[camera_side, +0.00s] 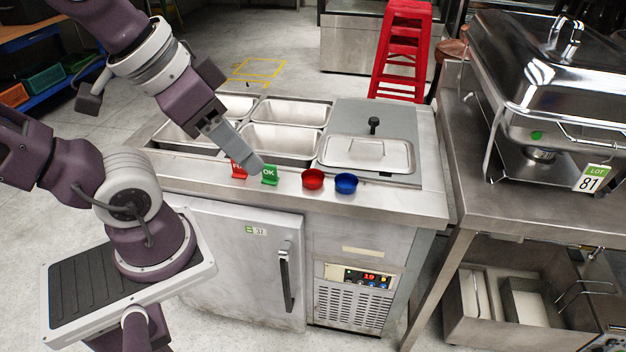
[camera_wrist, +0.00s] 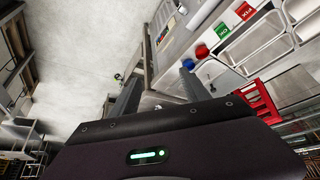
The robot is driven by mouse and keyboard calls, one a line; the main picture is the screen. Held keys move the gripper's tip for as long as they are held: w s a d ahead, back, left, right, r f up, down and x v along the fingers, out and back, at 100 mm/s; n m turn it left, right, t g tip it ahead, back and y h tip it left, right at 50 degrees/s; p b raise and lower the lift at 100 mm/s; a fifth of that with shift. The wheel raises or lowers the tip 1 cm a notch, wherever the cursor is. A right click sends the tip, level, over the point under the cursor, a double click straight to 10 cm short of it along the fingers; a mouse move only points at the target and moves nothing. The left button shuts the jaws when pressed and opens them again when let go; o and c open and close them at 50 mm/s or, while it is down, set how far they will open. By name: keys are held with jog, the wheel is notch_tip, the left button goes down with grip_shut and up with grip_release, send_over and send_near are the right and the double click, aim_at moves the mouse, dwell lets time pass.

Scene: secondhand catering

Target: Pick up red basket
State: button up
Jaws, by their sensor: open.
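The only small red container on the counter is a round, shallow red dish (camera_side: 312,179), which I take as the red basket. It sits upright on the steel front ledge, left of a similar blue dish (camera_side: 346,183). My gripper (camera_side: 252,164) is open and empty, pointing down toward the counter, left of the red dish in the side view and apart from it. In the wrist view the fingers of my gripper (camera_wrist: 160,76) are spread, and the red dish (camera_wrist: 202,51) lies up and right of them, outside the gap. The blue dish (camera_wrist: 188,64) is nearer the right finger.
A red FIX sign (camera_side: 238,170) and a green OK sign (camera_side: 269,175) stand left of the red dish. Empty steel pans (camera_side: 285,140) and a lidded pan (camera_side: 367,154) lie behind. A chafing dish (camera_side: 550,75) stands right. A red stool (camera_side: 403,55) is behind.

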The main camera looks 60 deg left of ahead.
jog(key=w+d+f+n+h, duration=0.2)
jog(key=w+d+n, duration=0.15)
jog(key=w, duration=0.55)
jog(key=w+d+f+n+h, duration=0.1)
jog(key=w+d+n, duration=0.1)
jog(key=w+d, duration=0.45)
jog(key=w+a+f+n+y, duration=0.3)
jog(key=w+f+n, duration=0.1)
jog(key=w+f, duration=0.6)
jog(key=n+g+y, duration=0.1)
jog(key=n+y, duration=0.4)
jog(key=y, duration=0.8)
send_near(311, 175)
jog(key=x, duration=0.6)
jog(key=shift+r, duration=0.1)
jog(key=c, duration=0.9)
